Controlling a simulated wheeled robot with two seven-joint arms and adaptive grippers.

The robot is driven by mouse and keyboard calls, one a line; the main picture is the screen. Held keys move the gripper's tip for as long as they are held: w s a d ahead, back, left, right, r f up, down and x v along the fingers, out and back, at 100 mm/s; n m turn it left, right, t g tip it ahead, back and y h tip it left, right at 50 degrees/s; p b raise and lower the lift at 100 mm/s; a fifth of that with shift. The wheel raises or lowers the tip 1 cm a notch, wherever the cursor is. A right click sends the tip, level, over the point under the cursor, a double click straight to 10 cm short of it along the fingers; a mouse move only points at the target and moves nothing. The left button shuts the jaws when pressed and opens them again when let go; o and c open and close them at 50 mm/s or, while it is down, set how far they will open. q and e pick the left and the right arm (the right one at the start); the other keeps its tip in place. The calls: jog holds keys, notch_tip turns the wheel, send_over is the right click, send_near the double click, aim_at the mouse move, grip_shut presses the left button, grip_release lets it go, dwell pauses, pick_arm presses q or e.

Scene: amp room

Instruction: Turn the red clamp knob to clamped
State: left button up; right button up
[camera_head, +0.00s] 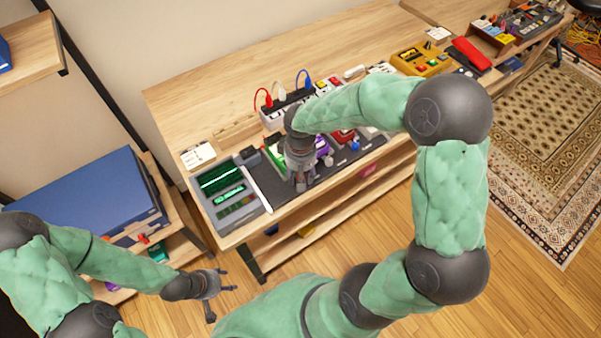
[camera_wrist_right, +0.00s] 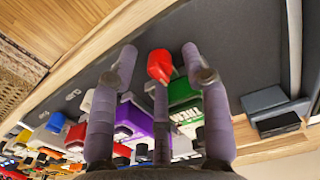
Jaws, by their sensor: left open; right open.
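The red clamp knob (camera_wrist_right: 159,65) shows in the right wrist view, between the fingertips of my right gripper. One finger is on each side of it, and a middle finger is just below it in the picture. The outer fingers stand apart from it; I cannot tell whether the middle finger touches it. In the head view my right gripper (camera_head: 300,182) is open and points down over the dark mat (camera_head: 268,187) on the table, and it hides the knob. My left gripper (camera_head: 222,298) is open and empty above the floor, away from the table.
A green pedal (camera_wrist_right: 184,90) and a purple pedal (camera_wrist_right: 143,118) sit close to the fingers. A grey device with a green screen (camera_head: 226,190) stands at the table's left end. The floor (camera_head: 340,240) in front is clear.

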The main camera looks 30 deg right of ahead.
notch_tip(320, 180, up, 12)
dwell(0.6)
dwell(0.5)
